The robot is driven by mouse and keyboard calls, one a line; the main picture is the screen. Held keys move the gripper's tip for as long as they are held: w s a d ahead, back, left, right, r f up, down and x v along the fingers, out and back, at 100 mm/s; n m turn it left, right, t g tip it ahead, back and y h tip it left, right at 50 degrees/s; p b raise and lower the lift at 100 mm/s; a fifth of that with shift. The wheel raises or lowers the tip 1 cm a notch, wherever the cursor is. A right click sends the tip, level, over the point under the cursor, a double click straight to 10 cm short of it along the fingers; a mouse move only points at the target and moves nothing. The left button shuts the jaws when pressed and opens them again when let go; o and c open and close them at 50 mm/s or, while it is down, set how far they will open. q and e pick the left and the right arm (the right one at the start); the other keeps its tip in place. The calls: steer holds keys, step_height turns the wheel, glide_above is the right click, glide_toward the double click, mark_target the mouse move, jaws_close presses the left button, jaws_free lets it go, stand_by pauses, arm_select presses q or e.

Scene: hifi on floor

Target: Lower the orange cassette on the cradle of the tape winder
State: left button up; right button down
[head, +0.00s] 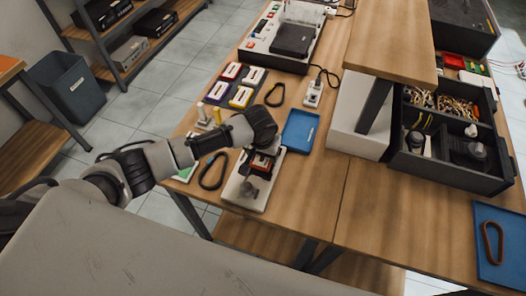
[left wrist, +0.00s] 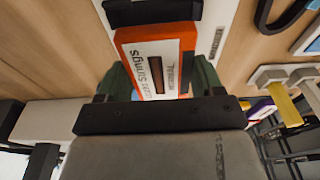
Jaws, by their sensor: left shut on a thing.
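The orange cassette (head: 262,162) has a white label and a dark window; it also shows in the left wrist view (left wrist: 157,62). My left gripper (head: 264,146) is shut on it, with a finger on each side in the left wrist view (left wrist: 155,85). The tape winder (head: 241,194) has a pale base with a dark raised part and a grey knob; its pale base also shows in the left wrist view (left wrist: 217,22). The cassette is over the winder's dark part. The gripper hides much of the cradle, and I cannot tell whether the cassette touches it. My right gripper is not in view.
A blue tray (head: 299,131) lies just right of the winder. A dark belt loop (head: 203,180) lies to its left. Several coloured cassettes (head: 240,97) sit behind. A dark compartment box (head: 450,176) and raised shelf (head: 392,45) stand on the right. Bare tabletop (head: 308,190) is right of the winder.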

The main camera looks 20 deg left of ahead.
arm_select(q)
steer(key=shift+s+p, duration=0.1)
steer(key=shift+p, duration=0.25)
stand_by(0.3)
steer(key=shift+f, duration=0.35)
stand_by(0.8)
steer(key=shift+f, duration=0.7)
stand_by(1.2)
steer(key=o, duration=1)
steer(key=r, duration=0.3)
steer(key=s+r, duration=0.1)
steer(key=r, duration=0.6)
steer(key=shift+s+r+b, duration=0.3)
steer(key=shift+b, duration=0.05)
step_height(320, 180, up, 6)
steer(key=p, duration=0.8)
